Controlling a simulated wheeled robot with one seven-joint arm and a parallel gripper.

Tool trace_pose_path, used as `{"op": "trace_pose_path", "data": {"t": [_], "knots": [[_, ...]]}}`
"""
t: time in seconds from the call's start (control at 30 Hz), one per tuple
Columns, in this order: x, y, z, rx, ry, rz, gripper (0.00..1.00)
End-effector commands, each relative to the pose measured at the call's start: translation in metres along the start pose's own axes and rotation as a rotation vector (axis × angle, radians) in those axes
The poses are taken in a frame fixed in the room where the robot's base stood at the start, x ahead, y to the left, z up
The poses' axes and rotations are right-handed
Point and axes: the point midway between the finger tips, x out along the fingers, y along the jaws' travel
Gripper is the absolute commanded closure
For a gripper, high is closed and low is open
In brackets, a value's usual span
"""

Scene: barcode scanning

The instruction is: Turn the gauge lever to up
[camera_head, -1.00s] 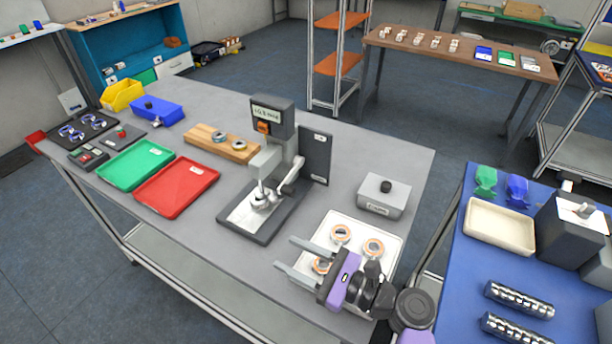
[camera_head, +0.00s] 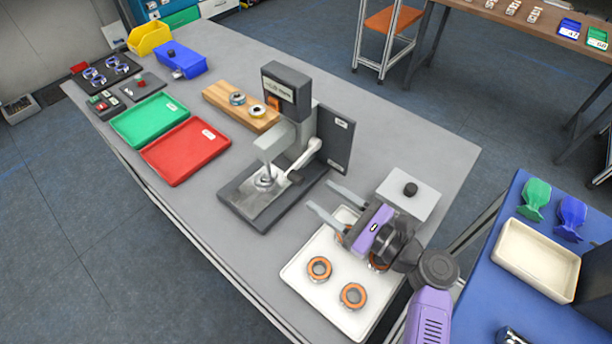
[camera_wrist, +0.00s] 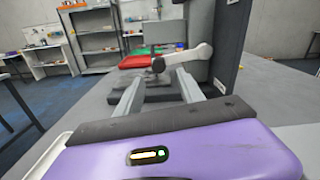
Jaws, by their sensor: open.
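The gauge (camera_head: 287,135) stands on the grey table as a dark press-like device with a display on top and a dark base. The lever also shows in the wrist view (camera_wrist: 185,56), just beyond my fingers. My gripper (camera_head: 328,202) is open and empty, to the right of the gauge and above the white tray, fingers pointing toward the gauge. A gap remains between the fingertips and the lever.
The white tray (camera_head: 308,291) holds orange-rimmed rings below my gripper. A grey box with a black knob (camera_head: 408,192) stands close behind my gripper. Red (camera_head: 186,151) and green (camera_head: 150,121) trays and a wooden block (camera_head: 240,107) with rings lie left of the gauge.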

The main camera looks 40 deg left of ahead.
Motion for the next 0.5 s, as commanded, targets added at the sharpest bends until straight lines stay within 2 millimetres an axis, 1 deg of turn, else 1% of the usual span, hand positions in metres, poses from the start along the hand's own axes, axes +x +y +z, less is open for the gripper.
{"op": "trace_pose_path", "data": {"t": [0.03,0.3,0.5], "knots": [[0.008,0.001,0.001,0.001,0.0,0.003,0.55],[0.049,0.001,0.002,0.001,0.0,0.004,0.55],[0.067,0.001,0.001,0.0,-0.001,0.002,0.55]]}}
